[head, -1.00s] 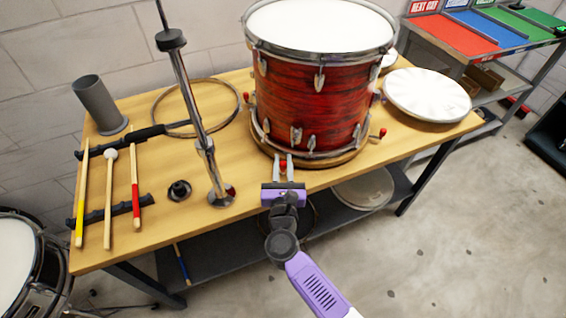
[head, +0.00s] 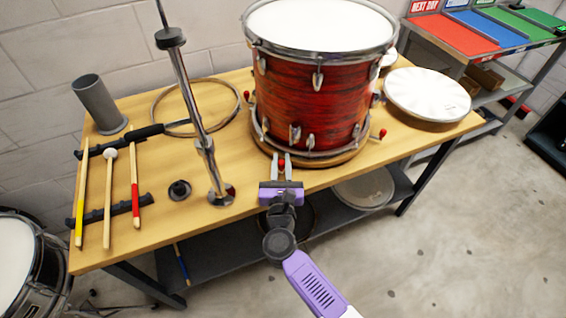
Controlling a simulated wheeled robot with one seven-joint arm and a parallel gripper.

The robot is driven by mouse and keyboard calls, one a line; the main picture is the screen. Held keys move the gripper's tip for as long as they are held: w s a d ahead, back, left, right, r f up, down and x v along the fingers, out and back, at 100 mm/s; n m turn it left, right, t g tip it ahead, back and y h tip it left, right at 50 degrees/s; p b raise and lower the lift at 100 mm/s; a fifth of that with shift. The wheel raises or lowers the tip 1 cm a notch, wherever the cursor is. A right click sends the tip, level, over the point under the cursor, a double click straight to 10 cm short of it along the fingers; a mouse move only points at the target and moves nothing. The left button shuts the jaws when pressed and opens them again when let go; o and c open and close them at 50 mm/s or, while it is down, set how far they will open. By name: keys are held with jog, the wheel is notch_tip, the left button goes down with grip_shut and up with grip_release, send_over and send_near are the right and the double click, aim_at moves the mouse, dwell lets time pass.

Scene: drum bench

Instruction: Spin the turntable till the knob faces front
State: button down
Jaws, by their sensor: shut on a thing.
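A red wood-grain drum (head: 313,100) with a white head and chrome hoops stands upright on a round wooden turntable (head: 327,160) on the bench. Small red knobs show at the turntable's edge: one at the right (head: 382,133), one at the left (head: 247,96), and a front one (head: 282,163) between my fingers. My gripper (head: 282,160) is at the turntable's front edge, its fingers pointing at the drum and shut on the front red knob. The fingers partly hide that knob.
A chrome stand (head: 204,140) rises left of my gripper, with a small black piece (head: 179,190) beside it. Sticks and a mallet (head: 108,200) lie on a black rack at the left. A grey cup (head: 99,104), a hoop (head: 160,97) and a white-headed drum (head: 427,94) also occupy the bench.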

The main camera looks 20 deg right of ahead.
jog(key=shift+w+a+b, duration=0.35)
jog(key=shift+w+a, duration=0.2)
jog(key=shift+a, duration=0.05)
jog(key=w+a+b, duration=0.1)
jog(key=w, duration=0.1)
jog(key=w+a+b, duration=0.1)
jog(key=w+b, duration=0.1)
jog(key=w+a+b, duration=0.1)
jog(key=w+a, duration=0.1)
jog(key=shift+w+f+b, duration=0.1)
jog(key=shift+w+b, duration=0.15)
jog(key=shift+b, duration=0.05)
jog(key=shift+w+a+b, duration=0.25)
jog(key=shift+w+b, duration=0.25)
jog(key=shift+w, duration=0.3)
jog(key=shift+w+a+b, duration=0.2)
jog(key=shift+w+b, duration=0.3)
jog(key=shift+w, duration=0.25)
jog(key=c, duration=1.3)
grip_release()
